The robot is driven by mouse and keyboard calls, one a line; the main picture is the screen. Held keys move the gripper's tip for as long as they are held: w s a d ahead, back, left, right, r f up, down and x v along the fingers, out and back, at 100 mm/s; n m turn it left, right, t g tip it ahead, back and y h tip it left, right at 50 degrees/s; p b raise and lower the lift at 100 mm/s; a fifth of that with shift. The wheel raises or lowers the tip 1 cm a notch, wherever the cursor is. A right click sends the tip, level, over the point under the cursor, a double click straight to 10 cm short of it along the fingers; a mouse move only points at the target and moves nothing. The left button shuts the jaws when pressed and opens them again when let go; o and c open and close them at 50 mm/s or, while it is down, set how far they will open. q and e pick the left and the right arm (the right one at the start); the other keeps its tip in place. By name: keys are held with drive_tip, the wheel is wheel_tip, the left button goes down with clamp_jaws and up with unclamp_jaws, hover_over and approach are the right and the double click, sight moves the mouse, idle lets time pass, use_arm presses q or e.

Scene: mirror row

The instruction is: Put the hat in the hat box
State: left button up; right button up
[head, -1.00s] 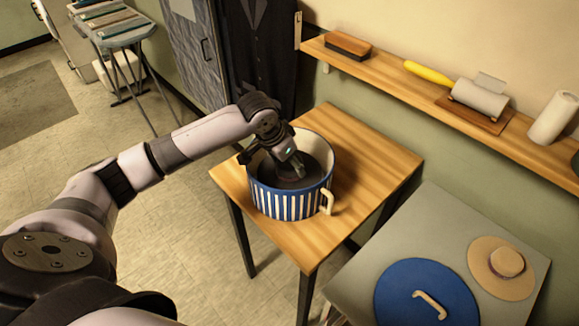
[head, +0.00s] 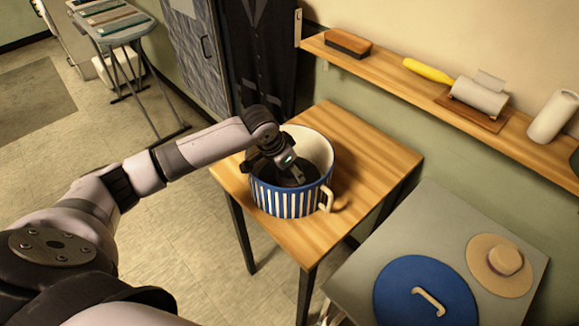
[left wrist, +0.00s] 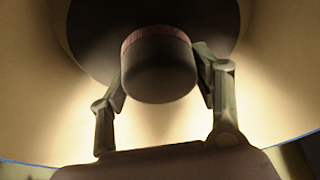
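The hat box (head: 287,200) is a round blue-and-white striped box with a cream inside and a side handle, open on the wooden table. The dark hat (head: 275,179) is inside it, low in the opening, partly hidden by my gripper and the box wall. My left gripper (head: 297,174) reaches down into the box. In the left wrist view, its fingers close on both sides of the hat's dark crown (left wrist: 158,72), which has a reddish band, with the brim beyond. Whether the hat touches the box floor is hidden. My right gripper is not in view.
A grey table (head: 447,222) at lower right holds a blue round lid (head: 402,291) with a cream handle and a tan hat (head: 502,262). A wall shelf (head: 395,80) with a brush and rolls runs behind. The wooden table (head: 372,150) is clear right of the box.

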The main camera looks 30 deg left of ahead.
use_arm(q)
drive_tip(key=o, duration=0.4)
drive_tip(key=shift+o, duration=0.2)
drive_tip(key=shift+r, duration=0.3)
drive_tip(key=b+v, duration=0.1)
drive_tip(key=v, duration=1.1)
drive_tip(key=shift+r, duration=0.35)
drive_tip(key=shift+f, duration=0.1)
